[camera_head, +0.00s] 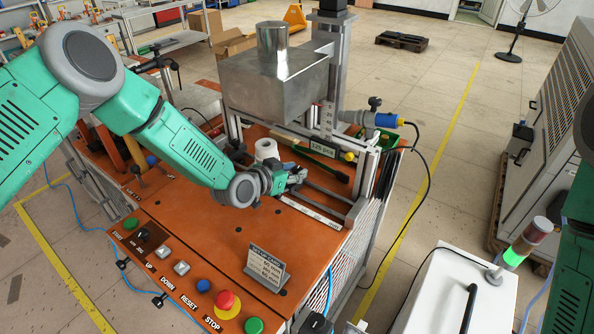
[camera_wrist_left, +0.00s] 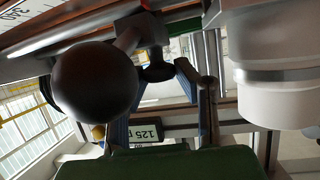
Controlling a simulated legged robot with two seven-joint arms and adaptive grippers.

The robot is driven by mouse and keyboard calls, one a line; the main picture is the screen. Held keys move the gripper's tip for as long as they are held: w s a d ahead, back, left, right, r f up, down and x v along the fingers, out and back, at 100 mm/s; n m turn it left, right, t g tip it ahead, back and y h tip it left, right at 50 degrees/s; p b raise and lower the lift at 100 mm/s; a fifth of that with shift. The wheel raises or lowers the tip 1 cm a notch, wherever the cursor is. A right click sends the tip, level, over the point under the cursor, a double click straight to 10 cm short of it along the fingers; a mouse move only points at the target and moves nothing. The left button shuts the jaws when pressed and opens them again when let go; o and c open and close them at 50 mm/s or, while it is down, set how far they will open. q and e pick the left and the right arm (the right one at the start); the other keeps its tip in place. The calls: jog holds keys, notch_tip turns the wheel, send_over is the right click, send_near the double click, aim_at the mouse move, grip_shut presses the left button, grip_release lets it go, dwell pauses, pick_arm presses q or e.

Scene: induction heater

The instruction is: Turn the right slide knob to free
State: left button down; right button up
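My left gripper (camera_head: 296,177) is over the orange bench top, beside the slide rails under the metal block. In the left wrist view, its fingers (camera_wrist_left: 160,68) are spread apart. A small dark knob (camera_wrist_left: 157,72) shows between the fingertips; I cannot tell whether they touch it. A large dark ball knob (camera_wrist_left: 95,82) is close to the camera, left of the fingers. Which of these is the right slide knob is unclear. In the head view the gripper hides the slide parts around it. My right gripper is out of view.
A white cylinder (camera_head: 266,151) stands close behind my left gripper and fills the wrist view's right side (camera_wrist_left: 275,85). The metal block (camera_head: 272,80) overhangs the rails. A "125 mm" display (camera_head: 322,148), sign (camera_head: 266,267) and front push-buttons (camera_head: 228,303) are nearby.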

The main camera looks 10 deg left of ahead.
pick_arm(q)
jog(key=c, duration=1.3)
grip_release()
jog(key=shift+w+a+r, duration=0.15)
jog(key=shift+w+a, duration=0.1)
jog(key=shift+a, duration=0.15)
jog(key=shift+s+a, duration=0.15)
jog(key=shift+s, duration=0.05)
jog(key=shift+f, duration=0.2)
jog(key=shift+d, duration=0.25)
jog(key=v, duration=1.2)
jog(key=shift+a+f, duration=0.2)
jog(key=shift+o, duration=0.2)
